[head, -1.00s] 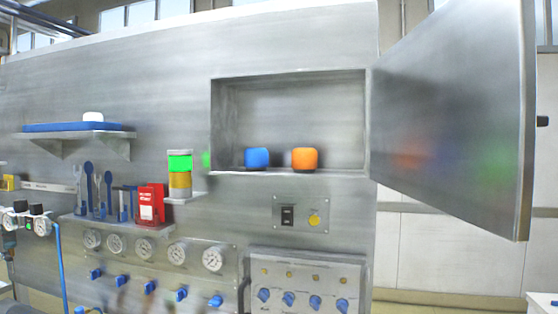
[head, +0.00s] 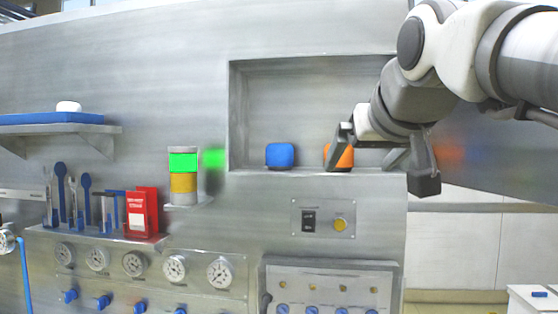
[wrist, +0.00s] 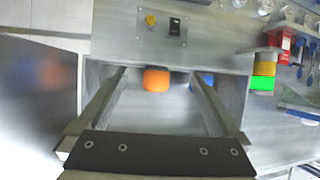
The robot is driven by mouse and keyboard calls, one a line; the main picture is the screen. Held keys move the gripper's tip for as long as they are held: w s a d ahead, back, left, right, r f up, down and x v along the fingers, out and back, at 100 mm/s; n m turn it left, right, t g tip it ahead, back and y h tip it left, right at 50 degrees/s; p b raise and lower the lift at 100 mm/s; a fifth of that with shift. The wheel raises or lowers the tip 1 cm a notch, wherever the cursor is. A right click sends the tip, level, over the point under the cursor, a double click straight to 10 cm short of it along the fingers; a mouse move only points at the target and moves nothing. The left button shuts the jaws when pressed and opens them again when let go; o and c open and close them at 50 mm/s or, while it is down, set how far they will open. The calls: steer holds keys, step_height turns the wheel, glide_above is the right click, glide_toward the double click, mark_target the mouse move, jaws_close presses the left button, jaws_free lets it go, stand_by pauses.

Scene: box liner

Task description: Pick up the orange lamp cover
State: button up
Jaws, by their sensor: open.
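The orange lamp cover (head: 346,157) sits on the floor of a recessed metal box in the wall, partly hidden behind a finger of my gripper in the head view. My gripper (head: 364,163) is open and empty in front of the box's right part. In the wrist view, the orange lamp cover (wrist: 156,80) shows between the fingertips of my gripper (wrist: 158,72), somewhat nearer the left finger, with no visible contact. A blue lamp cover (head: 280,155) sits left of it in the head view; in the wrist view it (wrist: 208,79) is partly behind the right finger.
The recessed box (head: 312,63) has walls and a bottom lip around the covers. Its open door stands at the right, mostly behind my arm. A green-and-yellow signal light (head: 184,184) and a red box (head: 142,212) are left of the opening. A switch panel (head: 323,218) is below.

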step_height(320, 180, up, 6)
steer(key=w+t, duration=0.1)
steer(key=w, duration=0.1)
steer(key=p+x, duration=0.2)
steer(key=x, duration=1.4)
steer(key=shift+w+d, duration=0.1)
steer(key=shift+w, duration=0.35)
steer(key=shift+c, duration=0.2)
steer(key=c, duration=1.3)
steer(key=shift+s+r, duration=0.1)
